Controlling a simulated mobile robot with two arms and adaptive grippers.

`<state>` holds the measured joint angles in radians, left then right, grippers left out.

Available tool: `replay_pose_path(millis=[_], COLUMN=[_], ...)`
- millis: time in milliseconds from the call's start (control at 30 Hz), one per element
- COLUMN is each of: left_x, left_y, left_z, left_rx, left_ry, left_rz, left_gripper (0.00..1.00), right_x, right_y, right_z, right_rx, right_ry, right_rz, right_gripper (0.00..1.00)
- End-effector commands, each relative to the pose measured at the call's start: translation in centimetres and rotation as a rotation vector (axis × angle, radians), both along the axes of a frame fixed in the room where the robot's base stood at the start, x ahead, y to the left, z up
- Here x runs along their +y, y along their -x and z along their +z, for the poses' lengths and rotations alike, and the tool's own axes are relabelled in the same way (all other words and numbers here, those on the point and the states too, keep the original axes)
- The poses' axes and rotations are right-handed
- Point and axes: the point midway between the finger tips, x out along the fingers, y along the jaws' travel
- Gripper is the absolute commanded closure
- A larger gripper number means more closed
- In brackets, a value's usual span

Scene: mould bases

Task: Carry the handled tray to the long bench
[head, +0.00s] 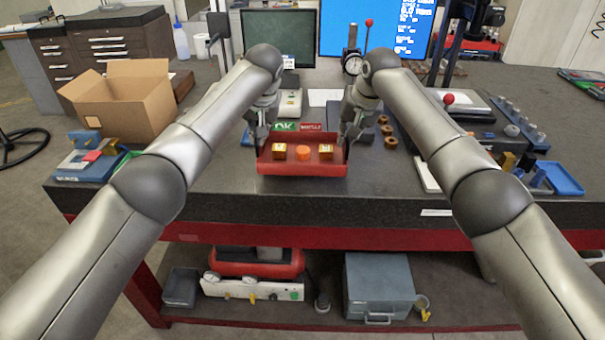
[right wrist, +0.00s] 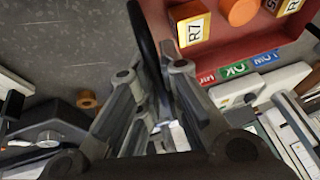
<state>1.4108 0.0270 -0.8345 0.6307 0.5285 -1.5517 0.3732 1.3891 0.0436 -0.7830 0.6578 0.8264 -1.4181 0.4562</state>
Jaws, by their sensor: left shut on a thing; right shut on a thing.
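The handled tray (head: 270,168) is red and shallow and appears level in the head view, over the near part of the dark stone bench. It carries an orange round piece (head: 303,153) between two yellow-and-brown blocks (head: 279,152) (head: 326,151). My left gripper (head: 262,137) is shut on the tray's left end. My right gripper (head: 347,134) is shut on its right end; in the right wrist view a dark handle (right wrist: 148,42) runs between the fingers, beside the red tray wall (right wrist: 225,70). I cannot tell whether the tray touches the bench.
The dark bench top (head: 270,208) has a bare strip in front of the tray. A cardboard box (head: 125,105) stands left, monitors (head: 280,38) behind. Brown rings (head: 387,130) and a blue tray (head: 562,178) lie right. Green and red labels (head: 285,126) show behind the tray.

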Motion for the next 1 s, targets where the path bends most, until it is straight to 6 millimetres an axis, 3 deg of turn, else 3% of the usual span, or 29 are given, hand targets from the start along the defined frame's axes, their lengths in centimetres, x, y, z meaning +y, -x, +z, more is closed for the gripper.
replay_pose_path(millis=[467, 1000], left_x=[0.1, 0.1], left_y=[-0.1, 0.0], left_z=[-0.1, -2.2], left_rx=[-0.002, -0.002], left_ry=[-0.001, -0.001], left_rz=[0.001, 0.001], left_gripper=[1.0, 1.0], right_x=[-0.1, -0.1], right_y=[-0.1, -0.1], right_z=[-0.1, -2.2], right_rx=[-0.003, -0.003], right_ry=[0.0, 0.0], right_rz=[-0.001, -0.001], right_gripper=[1.0, 1.0])
